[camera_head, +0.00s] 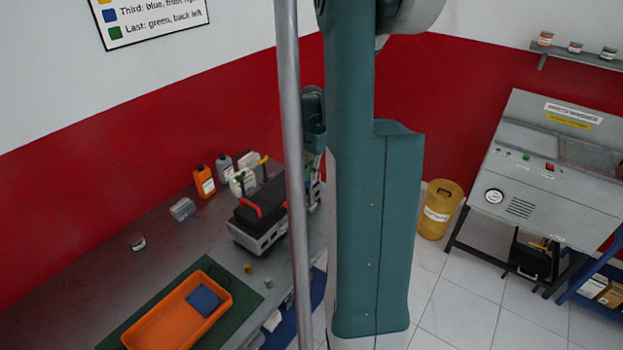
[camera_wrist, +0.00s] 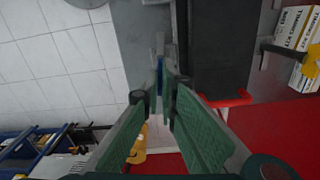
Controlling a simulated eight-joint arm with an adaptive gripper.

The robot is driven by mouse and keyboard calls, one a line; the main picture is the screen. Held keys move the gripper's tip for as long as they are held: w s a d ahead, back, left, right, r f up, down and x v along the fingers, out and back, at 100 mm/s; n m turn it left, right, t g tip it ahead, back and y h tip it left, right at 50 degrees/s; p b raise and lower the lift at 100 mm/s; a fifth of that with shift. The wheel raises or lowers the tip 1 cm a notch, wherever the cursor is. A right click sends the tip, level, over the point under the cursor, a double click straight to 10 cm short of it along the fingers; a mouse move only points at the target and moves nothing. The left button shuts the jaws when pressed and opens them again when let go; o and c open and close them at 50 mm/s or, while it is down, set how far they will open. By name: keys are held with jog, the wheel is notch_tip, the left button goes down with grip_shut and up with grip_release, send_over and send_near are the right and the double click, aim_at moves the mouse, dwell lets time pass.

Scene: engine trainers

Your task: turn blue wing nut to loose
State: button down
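The engine trainer (camera_head: 263,238) is a dark block on a light grey base on the bench, partly hidden by a pole and my arm in the head view. Its dark top (camera_wrist: 222,45) shows close up in the wrist view. A narrow blue piece, apparently the blue wing nut (camera_wrist: 160,73), stands beside the block's edge. My gripper (camera_wrist: 165,82) has its two green-padded fingers around this piece, with the tips close together. I cannot tell whether they touch it. In the head view, the wing nut and fingertips are hidden.
A red handle (camera_wrist: 228,98) and a yellow piece (camera_wrist: 312,62) are on the engine's side of the wrist view. Bottles, including an orange one (camera_head: 204,181), stand behind the engine. An orange tray (camera_head: 165,328) holds a blue item. Tiled floor (camera_wrist: 60,50) lies beyond the bench edge.

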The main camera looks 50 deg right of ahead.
dwell(0.4)
jog(key=c, duration=2.7)
grip_release()
jog(key=shift+r, duration=0.1)
jog(key=shift+r, duration=5.95)
